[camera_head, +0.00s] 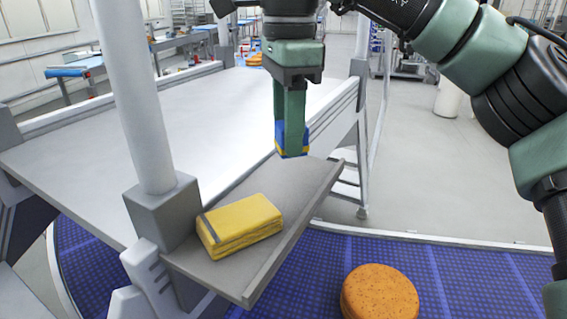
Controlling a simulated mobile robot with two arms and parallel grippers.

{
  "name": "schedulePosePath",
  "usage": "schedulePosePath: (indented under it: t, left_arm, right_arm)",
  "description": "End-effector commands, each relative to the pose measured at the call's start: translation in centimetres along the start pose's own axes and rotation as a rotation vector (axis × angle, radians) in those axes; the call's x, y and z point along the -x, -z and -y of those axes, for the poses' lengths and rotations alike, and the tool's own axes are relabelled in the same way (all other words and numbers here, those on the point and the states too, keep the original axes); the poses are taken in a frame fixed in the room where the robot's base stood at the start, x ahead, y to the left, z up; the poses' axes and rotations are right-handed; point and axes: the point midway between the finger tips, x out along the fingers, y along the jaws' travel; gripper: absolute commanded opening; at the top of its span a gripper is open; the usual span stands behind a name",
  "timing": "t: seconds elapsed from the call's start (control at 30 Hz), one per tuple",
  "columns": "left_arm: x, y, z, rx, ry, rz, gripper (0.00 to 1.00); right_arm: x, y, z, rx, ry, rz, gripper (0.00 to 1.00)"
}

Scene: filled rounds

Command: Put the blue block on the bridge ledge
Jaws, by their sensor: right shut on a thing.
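The blue block (281,140) shows as a small blue and yellow patch between the fingers of my right gripper (292,140). The gripper points down and is shut on it; the fingers hide most of the block. The block is over the far part of the grey bridge ledge (270,195). I cannot tell whether its underside touches the ledge. A yellow block (240,224) with a grey stripe lies on the near part of the ledge. My left gripper does not show.
A white post (135,90) with a grey foot stands left of the ledge. A wide white table surface (210,110) lies behind. A blue mesh belt (440,275) runs below, with a round orange-brown piece (380,295) on it. The ledge between the yellow block and my gripper is clear.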

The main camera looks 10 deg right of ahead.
Motion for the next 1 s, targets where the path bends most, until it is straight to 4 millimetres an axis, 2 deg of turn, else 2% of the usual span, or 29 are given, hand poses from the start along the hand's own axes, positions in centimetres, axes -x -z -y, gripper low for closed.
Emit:
schedulePosePath:
  t: [0.07, 0.17, 0.3, 0.4, 0.47, 0.73, 0.77, 0.8, 0.83, 1.0]
  left_arm:
    - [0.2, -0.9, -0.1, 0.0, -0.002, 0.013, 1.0]
    - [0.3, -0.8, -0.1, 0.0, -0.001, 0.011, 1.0]
    - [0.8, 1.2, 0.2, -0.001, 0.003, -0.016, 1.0]
    - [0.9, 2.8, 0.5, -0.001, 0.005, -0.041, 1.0]
    - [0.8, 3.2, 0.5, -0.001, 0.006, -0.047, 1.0]
    - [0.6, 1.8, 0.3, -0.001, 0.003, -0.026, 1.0]
    - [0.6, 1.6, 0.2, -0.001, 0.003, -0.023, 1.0]
    - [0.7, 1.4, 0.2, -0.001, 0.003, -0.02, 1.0]
    - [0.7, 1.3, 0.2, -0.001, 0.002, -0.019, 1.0]
    - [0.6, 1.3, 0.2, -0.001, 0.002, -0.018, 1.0]
  right_arm:
    - [-0.6, 0.1, 0.0, -0.001, -0.001, -0.002, 0.0]
    - [-2.0, 0.1, 0.0, 0.001, -0.003, -0.001, 0.0]
    - [-3.8, 0.1, 0.0, 0.0, -0.001, -0.002, 0.0]
    - [-4.5, 0.1, 0.0, 0.0, 0.0, -0.001, 0.0]
    - [-4.6, 0.0, 0.0, -0.001, 0.001, -0.001, 0.0]
    - [-4.9, 0.0, 0.0, 0.0, 0.0, 0.0, 0.0]
    - [-4.8, 0.0, 0.0, -0.001, 0.0, 0.0, 0.43]
    - [-4.8, 0.0, 0.0, -0.001, 0.0, 0.0, 0.54]
    - [-4.8, 0.0, 0.0, -0.001, 0.0, 0.0, 0.6]
    - [-4.8, 0.0, 0.0, -0.001, 0.0, 0.0, 0.6]
